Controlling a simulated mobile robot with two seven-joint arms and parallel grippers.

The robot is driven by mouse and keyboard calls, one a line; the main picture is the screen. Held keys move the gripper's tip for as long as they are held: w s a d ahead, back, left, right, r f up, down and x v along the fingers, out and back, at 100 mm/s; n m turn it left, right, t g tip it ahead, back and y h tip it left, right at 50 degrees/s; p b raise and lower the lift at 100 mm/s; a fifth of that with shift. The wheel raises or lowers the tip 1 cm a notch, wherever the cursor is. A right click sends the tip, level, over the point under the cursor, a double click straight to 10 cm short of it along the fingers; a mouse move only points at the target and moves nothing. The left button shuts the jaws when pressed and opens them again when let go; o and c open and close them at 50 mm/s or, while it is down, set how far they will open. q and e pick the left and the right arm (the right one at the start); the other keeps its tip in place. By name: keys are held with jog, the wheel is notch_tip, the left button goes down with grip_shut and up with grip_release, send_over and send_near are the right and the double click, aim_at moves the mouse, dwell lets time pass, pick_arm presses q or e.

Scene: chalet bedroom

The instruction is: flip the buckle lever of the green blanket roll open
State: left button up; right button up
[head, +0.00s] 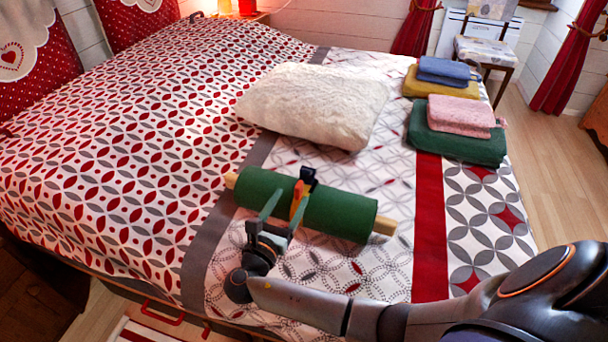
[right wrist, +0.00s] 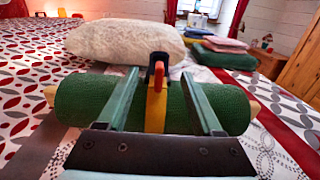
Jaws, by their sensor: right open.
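The green blanket roll (head: 340,211) lies on the bed around a pale wooden rod, whose ends stick out. It also shows in the right wrist view (right wrist: 85,103). A yellow strap (right wrist: 155,115) goes around its middle. A dark blue buckle (head: 308,177) stands on top, with an orange-red lever (right wrist: 158,76) against it. My right gripper (head: 284,203) is open at the near side of the roll. In the right wrist view its two greenish fingers reach over the roll, one on each side of the strap and lever, apart from them. My left gripper is not in view.
A white fluffy pillow (head: 315,104) lies just behind the roll. Folded textiles, including a dark green one (head: 455,140) under a pink one (head: 461,114), are stacked at the bed's right edge. The patterned bedspread to the left is clear. A chair (head: 486,50) stands beyond.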

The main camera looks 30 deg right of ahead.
aim_at(305, 177)
jog(key=b+x, duration=0.1)
jog(key=x, duration=0.8)
jog(key=shift+w+d, duration=0.1)
jog(key=shift+c, duration=0.4)
grip_shut()
